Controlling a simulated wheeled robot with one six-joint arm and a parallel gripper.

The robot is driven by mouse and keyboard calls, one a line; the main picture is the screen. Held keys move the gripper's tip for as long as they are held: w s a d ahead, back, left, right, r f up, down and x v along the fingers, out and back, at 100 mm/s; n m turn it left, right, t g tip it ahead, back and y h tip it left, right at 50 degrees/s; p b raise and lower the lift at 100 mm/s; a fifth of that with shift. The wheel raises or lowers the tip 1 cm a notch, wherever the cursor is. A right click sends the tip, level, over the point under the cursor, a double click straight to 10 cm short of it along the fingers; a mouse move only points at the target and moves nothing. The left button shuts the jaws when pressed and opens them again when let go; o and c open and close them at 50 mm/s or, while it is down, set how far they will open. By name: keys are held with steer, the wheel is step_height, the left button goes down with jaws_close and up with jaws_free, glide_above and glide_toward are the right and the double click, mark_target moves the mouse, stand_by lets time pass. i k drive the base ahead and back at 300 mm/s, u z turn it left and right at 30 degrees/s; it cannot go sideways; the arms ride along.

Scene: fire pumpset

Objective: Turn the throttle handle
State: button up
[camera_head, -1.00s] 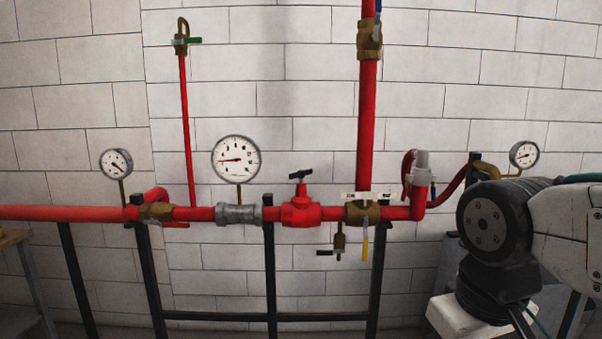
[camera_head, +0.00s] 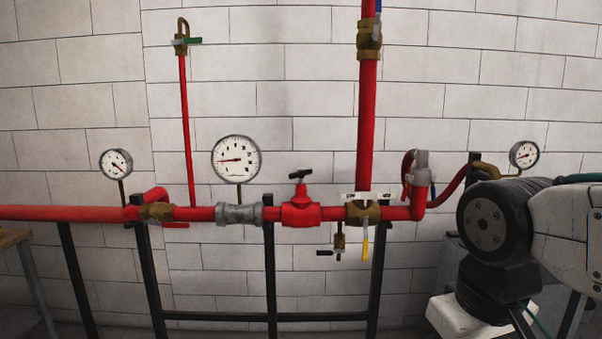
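A black T-shaped handle (camera_head: 300,175) sits on top of a red valve body (camera_head: 301,212) in the horizontal red pipe, near the middle of the head view. It looks like the throttle handle, though other handles are in view. Nothing touches it. My arm shows at the right edge, well to the right of the valve. My gripper is not in view.
A large gauge (camera_head: 237,159) stands left of the valve. A brass valve with a yellow lever (camera_head: 364,248) and a small black-handled tap (camera_head: 325,253) are to the right. A vertical red pipe (camera_head: 367,125) rises there. Black stand legs (camera_head: 271,270) support the pipe.

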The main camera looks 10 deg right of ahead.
mark_target(300, 174)
steer(key=z, duration=0.5)
steer(key=i, duration=0.95)
steer(key=u, duration=0.1)
